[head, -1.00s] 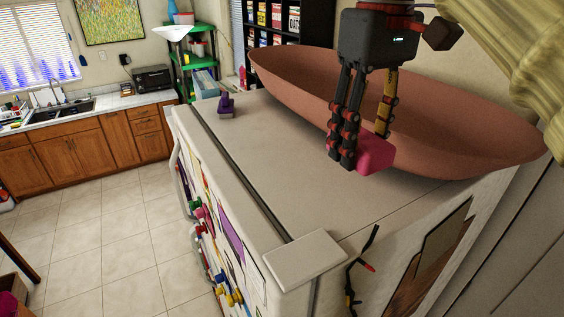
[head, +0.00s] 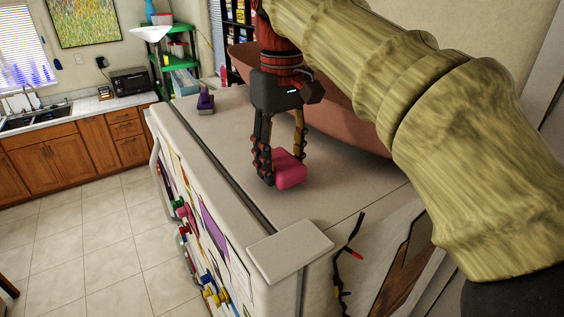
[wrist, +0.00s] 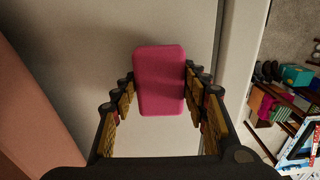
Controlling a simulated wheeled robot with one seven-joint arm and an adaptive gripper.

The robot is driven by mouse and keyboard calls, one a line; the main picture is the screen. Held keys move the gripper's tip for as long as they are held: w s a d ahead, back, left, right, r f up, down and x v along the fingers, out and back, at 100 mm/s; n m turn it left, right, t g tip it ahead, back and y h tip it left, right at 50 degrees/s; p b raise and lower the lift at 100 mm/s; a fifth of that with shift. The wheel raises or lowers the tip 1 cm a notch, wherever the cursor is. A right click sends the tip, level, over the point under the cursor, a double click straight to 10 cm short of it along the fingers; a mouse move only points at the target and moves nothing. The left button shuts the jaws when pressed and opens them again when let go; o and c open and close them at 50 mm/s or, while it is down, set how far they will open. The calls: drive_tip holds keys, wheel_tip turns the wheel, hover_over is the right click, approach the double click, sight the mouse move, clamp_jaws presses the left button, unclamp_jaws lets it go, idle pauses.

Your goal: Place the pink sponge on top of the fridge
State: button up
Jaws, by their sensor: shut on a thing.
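The pink sponge (head: 290,170) is between the fingers of my gripper (head: 280,165), low over the top of the fridge (head: 325,195). In the wrist view the sponge (wrist: 159,80) is upright between both fingers of my gripper (wrist: 158,90), with the pale fridge top (wrist: 110,50) behind it. My gripper is shut on the sponge and points down. I cannot tell whether the sponge touches the fridge top.
A large reddish-brown bowl (head: 345,125) lies on the fridge top behind my gripper. A small purple object (head: 206,102) stands near the far end. The fridge top in front of the sponge is clear. Magnets and papers cover the fridge door (head: 205,235).

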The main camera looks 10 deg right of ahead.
sight(282, 160)
drive_tip(key=shift+s+f, duration=0.1)
drive_tip(key=shift+f, duration=0.3)
drive_tip(key=shift+f, duration=0.1)
drive_tip(key=shift+f, duration=0.1)
drive_tip(key=o, duration=1)
wheel_tip(282, 160, up, 11)
drive_tip(key=shift+f+p, duration=0.1)
drive_tip(key=shift+p, duration=0.7)
drive_tip(key=shift+r+p, duration=0.8)
drive_tip(key=shift+r, duration=0.05)
